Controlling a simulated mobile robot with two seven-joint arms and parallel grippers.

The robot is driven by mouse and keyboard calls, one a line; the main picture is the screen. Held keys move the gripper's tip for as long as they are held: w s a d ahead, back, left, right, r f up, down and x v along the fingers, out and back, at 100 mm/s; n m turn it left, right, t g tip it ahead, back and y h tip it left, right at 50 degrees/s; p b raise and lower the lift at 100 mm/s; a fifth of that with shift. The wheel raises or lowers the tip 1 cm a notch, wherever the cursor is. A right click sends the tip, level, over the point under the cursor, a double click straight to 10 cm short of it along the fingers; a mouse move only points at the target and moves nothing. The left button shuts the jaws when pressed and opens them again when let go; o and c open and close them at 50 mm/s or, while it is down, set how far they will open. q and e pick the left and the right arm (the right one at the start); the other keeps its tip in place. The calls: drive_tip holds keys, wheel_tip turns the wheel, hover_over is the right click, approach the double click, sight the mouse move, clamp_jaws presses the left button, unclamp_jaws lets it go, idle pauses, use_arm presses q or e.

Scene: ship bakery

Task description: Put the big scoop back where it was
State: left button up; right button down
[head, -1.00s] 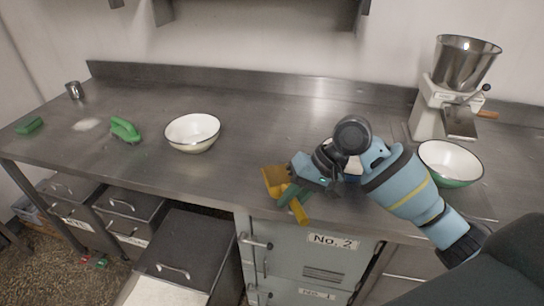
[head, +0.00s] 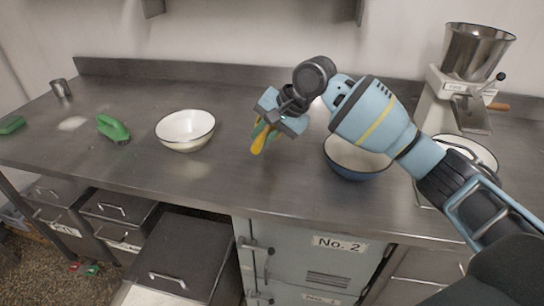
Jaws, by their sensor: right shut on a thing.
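My right gripper (head: 265,126) is over the middle of the steel counter, to the right of the left white bowl. It is shut on a yellow scoop (head: 258,144), of which only a small yellow part shows below the fingers. The rest of the scoop is hidden behind the gripper, and its size is hard to judge. It appears held above the counter (head: 225,180). My left gripper is not in view.
A white bowl (head: 185,131) stands left of the gripper, and a blue bowl (head: 358,170) stands under my right forearm. A grain mill (head: 440,100) and another bowl (head: 470,149) are at the right. A green tool (head: 113,128) lies at the left. Drawers and bins are below.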

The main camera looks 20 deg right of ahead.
wheel_tip(320, 180, down, 9)
drive_tip(key=shift+f+b, duration=0.1)
drive_tip(key=shift+b, duration=0.25)
drive_tip(key=shift+f, duration=0.35)
drive_tip(key=c, duration=1.3)
unclamp_jaws()
drive_tip(key=p+v, duration=0.1)
drive_tip(key=v, duration=1.1)
drive_tip(key=shift+s, duration=0.15)
